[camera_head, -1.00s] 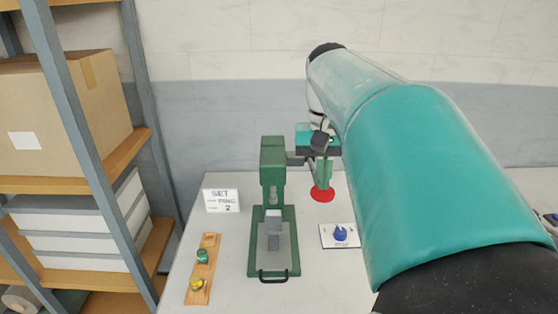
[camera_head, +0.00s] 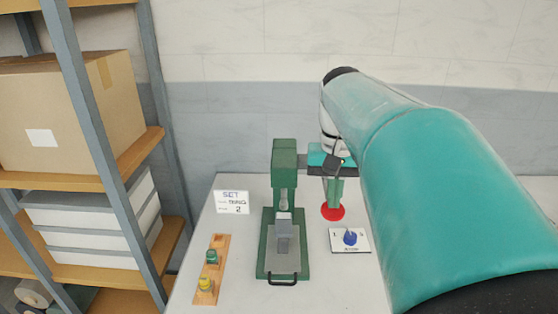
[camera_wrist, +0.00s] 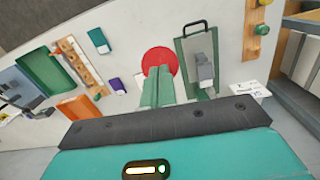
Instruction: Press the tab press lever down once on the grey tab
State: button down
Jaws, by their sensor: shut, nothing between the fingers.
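The green tab press (camera_head: 285,160) stands on the table in the head view, with a grey tab (camera_head: 284,226) below its head. In the wrist view the press base (camera_wrist: 183,58) and the grey tab (camera_wrist: 205,70) are right of my fingers. A red round pad (camera_head: 333,213), seemingly the lever's end, is right of the press; it also shows in the wrist view (camera_wrist: 160,60). My gripper (camera_head: 334,203) is shut and empty, its green fingertips over the red pad. I cannot tell whether they touch. The lever's arm is hard to make out behind my gripper.
A dial card (camera_head: 350,240) lies right of the press. A wooden strip (camera_head: 211,270) with green and yellow knobs and a white sign (camera_head: 231,202) are left of it. A shelf (camera_head: 85,180) with boxes stands at the left. In the wrist view an orange tray (camera_wrist: 82,108) is at left.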

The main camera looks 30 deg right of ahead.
aim_at(332, 214)
jog(key=shift+s+a+f, duration=0.1)
jog(key=shift+f, duration=0.55)
jog(key=shift+s+a+f, duration=0.1)
jog(key=shift+f, duration=0.65)
jog(key=shift+s+f, duration=0.1)
jog(key=shift+f, duration=1.1)
jog(key=shift+r, duration=0.1)
jog(key=shift+w+d+r, duration=0.15)
jog(key=shift+w+r, duration=0.05)
jog(key=shift+r, duration=1.2)
jog(key=shift+w+d+r, duration=0.1)
jog(key=shift+w+r, duration=0.05)
jog(key=shift+r, duration=1.25)
notch_tip(332, 214, up, 8)
jog(key=w+d, duration=0.1)
jog(key=w, duration=0.1)
jog(key=shift+d+r, duration=0.2)
jog(key=shift+r, duration=0.05)
jog(key=shift+a, duration=0.1)
